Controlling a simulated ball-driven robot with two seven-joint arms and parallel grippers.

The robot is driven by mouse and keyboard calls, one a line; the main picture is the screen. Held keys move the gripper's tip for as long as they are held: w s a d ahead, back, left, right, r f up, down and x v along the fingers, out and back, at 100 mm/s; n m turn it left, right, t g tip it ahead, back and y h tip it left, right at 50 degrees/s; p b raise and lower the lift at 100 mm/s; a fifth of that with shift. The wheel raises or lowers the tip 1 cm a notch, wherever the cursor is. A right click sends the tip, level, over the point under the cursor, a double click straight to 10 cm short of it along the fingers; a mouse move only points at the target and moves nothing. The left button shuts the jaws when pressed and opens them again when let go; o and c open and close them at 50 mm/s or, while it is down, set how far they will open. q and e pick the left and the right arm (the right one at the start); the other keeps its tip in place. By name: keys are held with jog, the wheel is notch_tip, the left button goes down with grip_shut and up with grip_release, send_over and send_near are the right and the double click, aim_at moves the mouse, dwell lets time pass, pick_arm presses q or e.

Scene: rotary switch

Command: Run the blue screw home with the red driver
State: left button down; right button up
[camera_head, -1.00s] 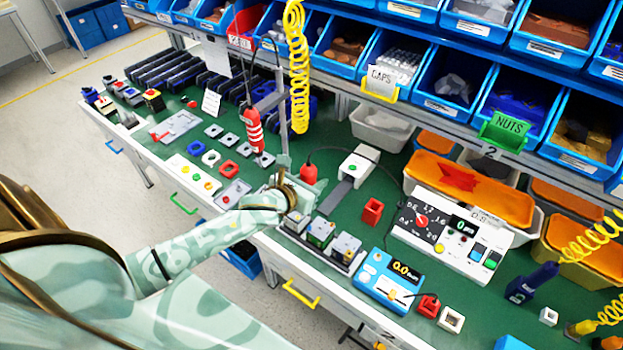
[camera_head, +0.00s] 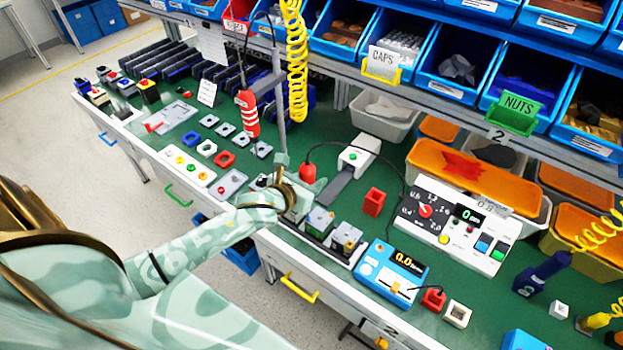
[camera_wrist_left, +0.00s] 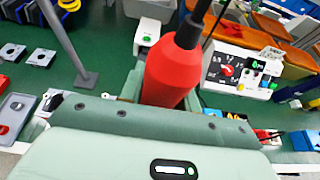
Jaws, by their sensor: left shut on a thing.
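My left gripper (camera_head: 298,196) is shut on the red driver (camera_head: 307,174), over the left end of the black tray (camera_head: 330,256) at the bench's front edge. In the left wrist view the driver (camera_wrist_left: 172,75) stands nearly upright between the fingers, its black collar and cable at the top. Its tip is hidden. Grey blocks with coloured tops, a middle one (camera_head: 319,221) and a right one (camera_head: 346,238), sit in the tray beside the gripper. I cannot make out the blue screw. My right gripper is not in view.
A red open box (camera_head: 374,202), a blue display unit (camera_head: 391,273) and a white control panel (camera_head: 455,225) stand to the right. The driver's cable loops behind the gripper.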

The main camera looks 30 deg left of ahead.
pick_arm(q)
jog(key=shift+f+b, duration=0.4)
jog(key=shift+f, duration=0.35)
dwell(1.2)
jog(key=shift+f, duration=0.25)
dwell(2.4)
notch_tip(320, 180, up, 5)
jog(key=p, duration=0.5)
jog(key=shift+f, duration=0.15)
dwell(0.3)
